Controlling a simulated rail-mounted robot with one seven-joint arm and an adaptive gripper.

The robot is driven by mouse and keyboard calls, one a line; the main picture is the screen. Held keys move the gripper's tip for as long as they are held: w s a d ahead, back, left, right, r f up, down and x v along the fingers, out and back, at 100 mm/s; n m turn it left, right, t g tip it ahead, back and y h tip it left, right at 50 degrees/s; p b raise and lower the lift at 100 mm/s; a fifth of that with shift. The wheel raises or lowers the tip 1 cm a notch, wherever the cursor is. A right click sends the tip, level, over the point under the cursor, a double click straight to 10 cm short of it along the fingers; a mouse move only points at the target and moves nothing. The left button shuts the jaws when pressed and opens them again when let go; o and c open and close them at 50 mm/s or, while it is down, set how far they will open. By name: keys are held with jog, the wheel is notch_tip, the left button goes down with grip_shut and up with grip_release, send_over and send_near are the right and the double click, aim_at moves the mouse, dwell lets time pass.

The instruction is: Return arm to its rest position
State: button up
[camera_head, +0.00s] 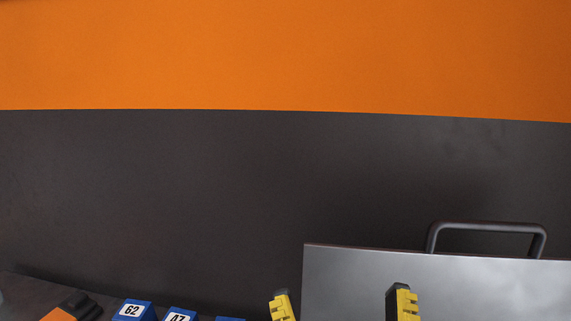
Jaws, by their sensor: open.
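My gripper (342,303) shows at the bottom edge of the head view, right of the middle. Its two yellow and black fingertips stand well apart, with nothing seen between them. The right finger overlaps a grey metal panel (480,290) in the picture, and the left finger lies just left of that panel's edge. The rest of my arm is below the frame.
The grey panel has a dark handle (487,226) on top. Blue blocks, one labelled 62 (132,311) and one labelled 47 (177,315), stand at the bottom left. An orange and black object (72,308) is beside them. A dark and orange wall (280,55) fills the background.

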notch_tip(320, 180, up, 38)
jog(key=p, duration=3.6)
jog(key=shift+w+d+f+h, duration=0.15)
jog(key=shift+d+f+h, duration=0.05)
jog(key=shift+d+h, duration=0.25)
